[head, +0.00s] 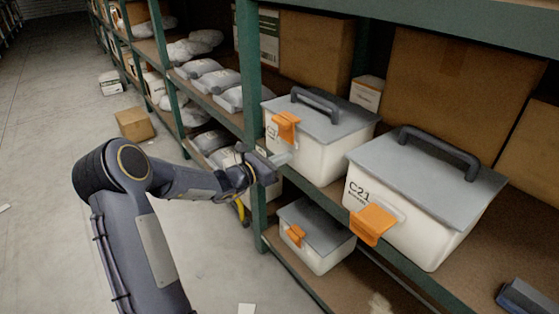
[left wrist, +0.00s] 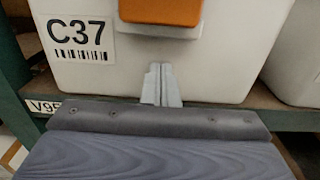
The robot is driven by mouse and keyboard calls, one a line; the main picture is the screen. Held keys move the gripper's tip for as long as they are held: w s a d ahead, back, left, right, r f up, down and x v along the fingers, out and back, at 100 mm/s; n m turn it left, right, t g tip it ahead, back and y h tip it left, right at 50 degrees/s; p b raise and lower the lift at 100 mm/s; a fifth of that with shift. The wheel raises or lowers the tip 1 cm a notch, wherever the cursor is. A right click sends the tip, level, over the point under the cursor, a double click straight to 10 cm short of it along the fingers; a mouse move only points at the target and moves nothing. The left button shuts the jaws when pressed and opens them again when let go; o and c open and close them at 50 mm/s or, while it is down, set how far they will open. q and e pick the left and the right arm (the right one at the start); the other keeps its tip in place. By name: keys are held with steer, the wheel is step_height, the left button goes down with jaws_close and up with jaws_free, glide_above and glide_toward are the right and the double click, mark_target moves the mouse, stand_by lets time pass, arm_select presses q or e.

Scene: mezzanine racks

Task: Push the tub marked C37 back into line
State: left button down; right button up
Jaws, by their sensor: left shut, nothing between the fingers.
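The tub marked C37 (head: 322,165) is white with a grey lid, a dark handle and an orange latch. It stands upright on the middle shelf beside the green post. Its C37 label and barcode show clearly in the left wrist view (left wrist: 190,60); in the head view the label is mostly hidden. My left gripper (head: 282,158) is shut and empty at the tub's front. In the left wrist view its fingers (left wrist: 161,85) point at the lower front face, below the latch. I cannot tell whether they touch it. My right gripper is not in view.
A similar tub marked C21 (head: 415,215) stands to the right on the same shelf. Cardboard boxes (head: 455,75) are behind. The green post (head: 249,75) is close to my left gripper. A smaller tub (head: 318,245) sits on the shelf below. Floor at left is mostly clear.

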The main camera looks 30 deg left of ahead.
mark_target(297, 152)
arm_select(q)
steer(key=x, duration=0.5)
steer(key=shift+w+d, duration=0.15)
steer(key=shift+w, duration=0.2)
